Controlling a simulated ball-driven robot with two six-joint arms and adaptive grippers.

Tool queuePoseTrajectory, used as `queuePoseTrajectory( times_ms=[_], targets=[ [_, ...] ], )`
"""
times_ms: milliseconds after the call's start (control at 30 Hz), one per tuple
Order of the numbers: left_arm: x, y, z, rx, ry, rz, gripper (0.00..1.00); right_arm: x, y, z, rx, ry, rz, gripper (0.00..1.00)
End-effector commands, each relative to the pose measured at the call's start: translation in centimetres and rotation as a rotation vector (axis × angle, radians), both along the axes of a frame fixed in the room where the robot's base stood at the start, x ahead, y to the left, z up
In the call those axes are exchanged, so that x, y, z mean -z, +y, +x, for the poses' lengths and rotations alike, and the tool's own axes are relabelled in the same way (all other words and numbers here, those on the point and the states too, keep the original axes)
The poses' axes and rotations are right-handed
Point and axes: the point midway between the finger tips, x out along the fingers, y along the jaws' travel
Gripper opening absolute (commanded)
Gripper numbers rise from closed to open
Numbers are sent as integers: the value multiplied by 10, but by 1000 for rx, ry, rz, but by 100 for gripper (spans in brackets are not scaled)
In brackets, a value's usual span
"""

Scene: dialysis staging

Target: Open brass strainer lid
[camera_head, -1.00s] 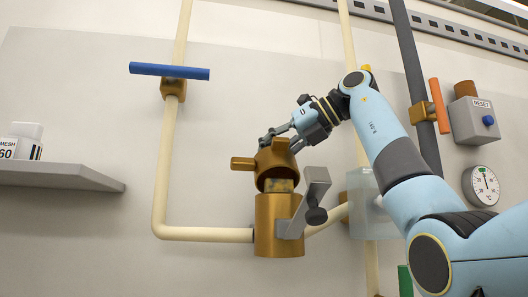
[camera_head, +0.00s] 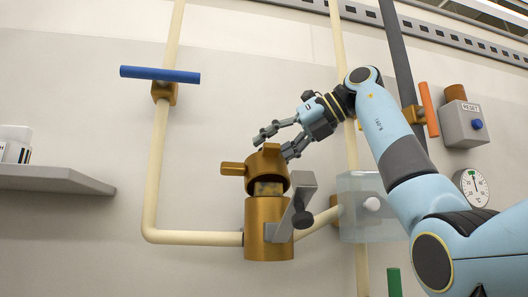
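The brass strainer body (camera_head: 269,230) stands on the cream pipe in the middle of the head view. Its brass lid (camera_head: 265,167) is above it, raised and tilted, with its dark hollow underside showing and a stub pointing left. A grey lever clamp (camera_head: 304,200) with a dark knob stands at the body's right side. My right gripper (camera_head: 274,144) is at the lid's upper right with its fingers spread. One finger is above the lid and the other is by its right edge; whether they touch it I cannot tell. My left gripper is not in view.
A blue-handled valve (camera_head: 160,74) is at upper left. A grey shelf (camera_head: 50,178) holds a white container (camera_head: 15,148) at far left. A translucent box (camera_head: 358,185), orange-handled valve (camera_head: 428,108), reset box (camera_head: 463,123) and gauge (camera_head: 471,187) are on the right.

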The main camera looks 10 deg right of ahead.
Motion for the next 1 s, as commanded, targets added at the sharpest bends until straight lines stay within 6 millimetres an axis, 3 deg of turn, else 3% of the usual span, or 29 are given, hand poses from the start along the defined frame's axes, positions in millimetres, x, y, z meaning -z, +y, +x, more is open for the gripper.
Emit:
queuePoseTrajectory(
  times_ms=[200,400,800,1000],
  targets=[
    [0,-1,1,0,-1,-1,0,-22,-37,-28,5,-4,-3,47],
    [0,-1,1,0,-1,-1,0,-35,-60,-48,5,-1,-2,47],
    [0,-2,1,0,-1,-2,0,-40,-68,-55,2,-1,-1,47],
    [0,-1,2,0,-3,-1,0,-34,-56,-52,-30,-25,49,22]
  ],
)
